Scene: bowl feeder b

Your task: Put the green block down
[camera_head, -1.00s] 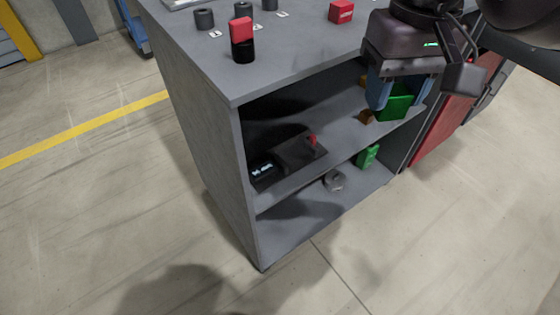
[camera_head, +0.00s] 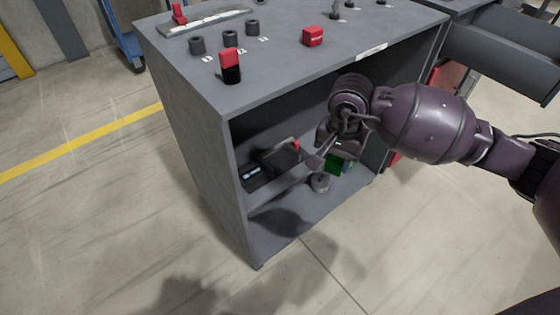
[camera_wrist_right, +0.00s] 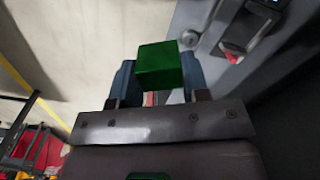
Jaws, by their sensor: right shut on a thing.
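The green block (camera_wrist_right: 160,64) sits between the two blue fingers of my right gripper (camera_wrist_right: 158,72) in the right wrist view. The gripper is shut on it. In the head view, my right arm comes in from the right and holds the block (camera_head: 334,165) at the open front of the grey cabinet, at about the height of the lower part. The wrist and hand hide part of the block and the shelf behind. I cannot tell whether the block touches the shelf. My left gripper is not in view.
The grey cabinet (camera_head: 209,150) has a middle shelf with a dark device (camera_head: 280,160) bearing a red part. A grey round part (camera_head: 320,182) lies on the bottom shelf near my gripper. Its top carries a red block (camera_head: 313,37) and several dark cylinders. The bottom shelf's front left is clear.

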